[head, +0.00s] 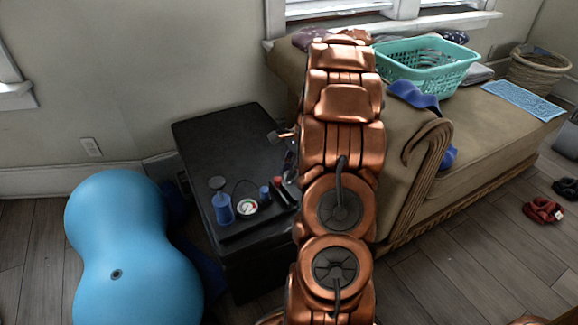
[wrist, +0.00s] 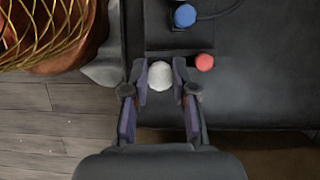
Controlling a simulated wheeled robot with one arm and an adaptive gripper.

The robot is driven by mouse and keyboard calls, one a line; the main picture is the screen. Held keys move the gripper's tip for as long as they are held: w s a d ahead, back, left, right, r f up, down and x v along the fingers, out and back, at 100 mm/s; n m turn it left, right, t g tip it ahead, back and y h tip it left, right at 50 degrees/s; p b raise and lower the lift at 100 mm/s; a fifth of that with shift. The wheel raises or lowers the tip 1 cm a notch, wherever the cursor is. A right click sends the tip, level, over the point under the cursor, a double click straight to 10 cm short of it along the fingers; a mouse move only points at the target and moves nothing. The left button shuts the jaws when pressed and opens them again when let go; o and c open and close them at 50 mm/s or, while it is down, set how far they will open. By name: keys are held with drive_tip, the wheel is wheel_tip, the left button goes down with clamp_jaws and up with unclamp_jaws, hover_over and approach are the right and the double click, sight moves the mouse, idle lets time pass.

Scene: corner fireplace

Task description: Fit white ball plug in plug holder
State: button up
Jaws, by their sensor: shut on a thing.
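In the wrist view the white ball plug (wrist: 160,75) sits between the two fingertips of my gripper (wrist: 160,82), and the gripper is shut on it. Only its round white top shows; its underside is hidden. I cannot tell which part is the plug holder, or whether the ball touches the panel. In the head view my arm hides the ball and most of the gripper.
In the head view a black box (head: 225,140) carries a blue pump (head: 221,205) and a round gauge (head: 247,207). A blue exercise ball (head: 118,240) stands left. A tan couch (head: 490,140) with a teal basket (head: 425,66) is right. A yellow wire basket (wrist: 45,30) shows in the wrist view.

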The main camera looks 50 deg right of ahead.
hover_over(285, 198)
drive_tip(key=d, duration=0.1)
drive_tip(key=shift+s+d+f+p, duration=0.1)
drive_tip(key=shift+f+p, duration=0.1)
drive_tip(key=shift+f, duration=1.2)
drive_tip(key=shift+s+d+f+p, duration=0.1)
drive_tip(key=shift+f+p, duration=0.1)
drive_tip(key=shift+f, duration=1.15)
drive_tip(key=shift+a+p, duration=0.1)
drive_tip(key=shift+p, duration=0.8)
drive_tip(key=shift+f+p, duration=0.3)
drive_tip(key=shift+f, duration=1.1)
idle(0.5)
drive_tip(key=o, duration=1)
drive_tip(key=shift+c, duration=0.2)
drive_tip(key=v, duration=1.2)
